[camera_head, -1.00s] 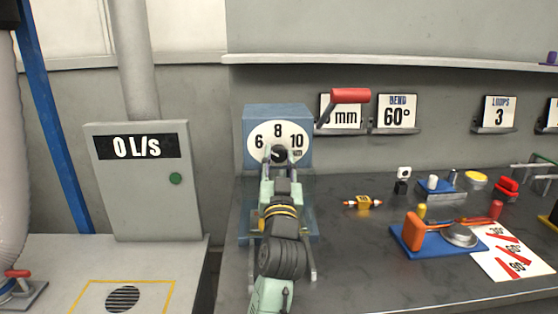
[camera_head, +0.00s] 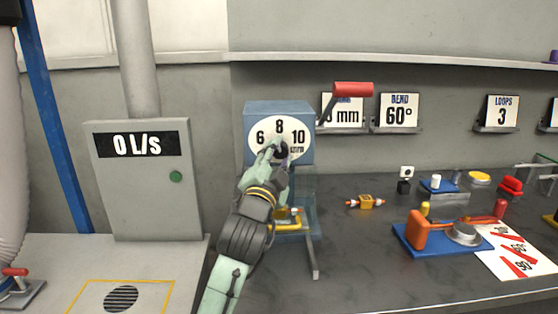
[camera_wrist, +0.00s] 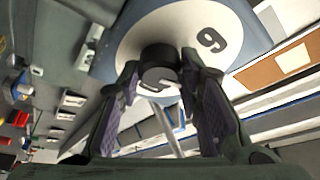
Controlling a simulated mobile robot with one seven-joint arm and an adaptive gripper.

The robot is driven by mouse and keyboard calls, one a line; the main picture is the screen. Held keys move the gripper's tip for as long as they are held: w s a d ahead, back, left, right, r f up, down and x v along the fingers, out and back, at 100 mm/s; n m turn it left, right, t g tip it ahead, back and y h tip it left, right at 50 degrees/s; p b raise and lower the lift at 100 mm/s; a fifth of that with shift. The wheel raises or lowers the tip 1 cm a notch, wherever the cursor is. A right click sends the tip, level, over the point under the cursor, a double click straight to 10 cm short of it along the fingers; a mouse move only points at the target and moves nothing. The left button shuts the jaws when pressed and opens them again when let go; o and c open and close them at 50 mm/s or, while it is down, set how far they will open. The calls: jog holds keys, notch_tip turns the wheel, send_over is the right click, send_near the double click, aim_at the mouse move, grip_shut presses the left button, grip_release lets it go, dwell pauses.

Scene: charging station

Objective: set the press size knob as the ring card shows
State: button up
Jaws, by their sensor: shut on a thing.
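The press (camera_head: 262,115) is a blue box with a white dial marked 6, 8 and 10. Its dark size knob (camera_head: 280,149) sits low in the middle of the dial and shows in the wrist view (camera_wrist: 158,55). My gripper (camera_head: 272,152) reaches up to it from the lower left, its fingers on either side of the knob in the wrist view (camera_wrist: 160,75). My fingers partly hide the knob, and I cannot read its setting. The ring card (camera_head: 349,112) on the wall reads "mm"; the red-handled lever hides its number and part of its title.
The red-handled lever (camera_head: 352,89) juts from the press's right side. A 60° bend card (camera_head: 398,110) and a 3 loops card (camera_head: 502,110) stand farther right. An orange-handled bending tool on a blue base (camera_head: 410,245) and small parts occupy the right bench.

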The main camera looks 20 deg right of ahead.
jog(key=shift+m+g+b, duration=0.3)
jog(key=shift+m+g, duration=0.2)
jog(key=shift+m, duration=0.8)
jog(key=shift+r, duration=0.1)
jog(key=o, duration=1.1)
jog(key=shift+o, duration=0.2)
jog(key=v, duration=1.2)
jog(key=shift+a, duration=0.2)
